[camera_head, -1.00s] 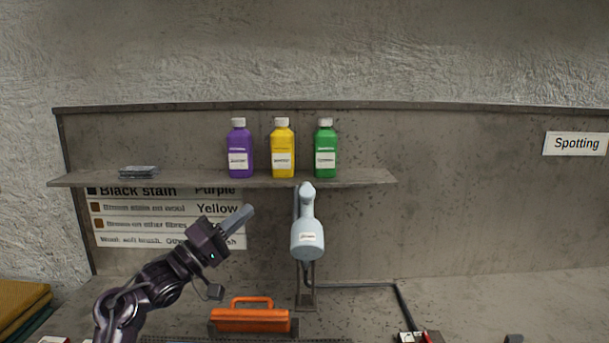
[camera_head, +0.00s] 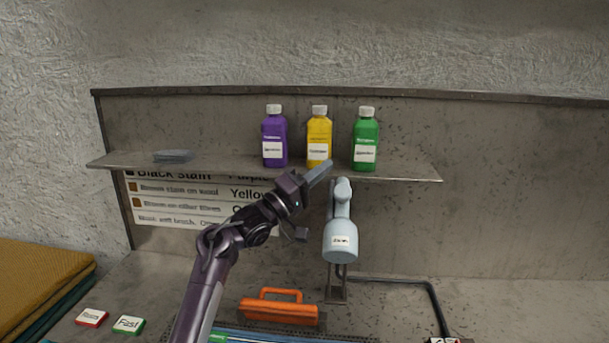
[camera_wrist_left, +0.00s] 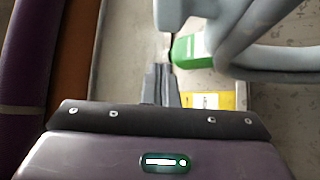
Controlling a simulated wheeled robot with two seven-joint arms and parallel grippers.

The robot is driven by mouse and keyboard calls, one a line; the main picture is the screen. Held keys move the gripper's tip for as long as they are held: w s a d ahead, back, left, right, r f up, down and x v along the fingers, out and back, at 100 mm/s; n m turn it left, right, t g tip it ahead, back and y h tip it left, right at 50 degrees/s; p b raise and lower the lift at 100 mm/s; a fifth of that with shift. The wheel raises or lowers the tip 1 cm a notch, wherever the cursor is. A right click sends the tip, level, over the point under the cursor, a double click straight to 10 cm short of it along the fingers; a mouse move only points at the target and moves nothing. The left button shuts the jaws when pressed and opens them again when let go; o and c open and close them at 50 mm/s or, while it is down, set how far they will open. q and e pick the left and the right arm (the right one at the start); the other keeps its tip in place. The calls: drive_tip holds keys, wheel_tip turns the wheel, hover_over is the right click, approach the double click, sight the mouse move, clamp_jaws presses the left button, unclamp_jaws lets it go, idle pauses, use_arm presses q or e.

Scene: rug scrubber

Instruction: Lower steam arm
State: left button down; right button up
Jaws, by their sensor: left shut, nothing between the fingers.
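The steam arm, with a pale blue-grey labelled head (camera_head: 341,243), hangs below the right part of the shelf in front of the back panel. Its grey neck rises to a rounded top. My left gripper (camera_head: 319,173) is shut and empty, just left of the top of the neck and slightly above it. In the left wrist view the closed fingers (camera_wrist_left: 160,84) show, with grey curved tubing of the steam arm (camera_wrist_left: 265,45) close to their right. I cannot tell whether they touch. My right gripper is out of view.
Purple (camera_head: 274,138), yellow (camera_head: 319,138) and green (camera_head: 366,140) bottles stand on the shelf (camera_head: 225,163) by the gripper. An orange-handled tool (camera_head: 279,311) lies below. Red (camera_head: 91,318) and green "Fast" (camera_head: 128,325) blocks sit at lower left, near folded rugs (camera_head: 40,285).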

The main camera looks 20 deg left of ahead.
use_arm(q)
drive_tip(key=s+d+f, duration=0.1)
drive_tip(key=s+d+f+p, duration=0.1)
drive_tip(key=shift+s+f, duration=0.15)
drive_tip(key=shift+s, duration=0.2)
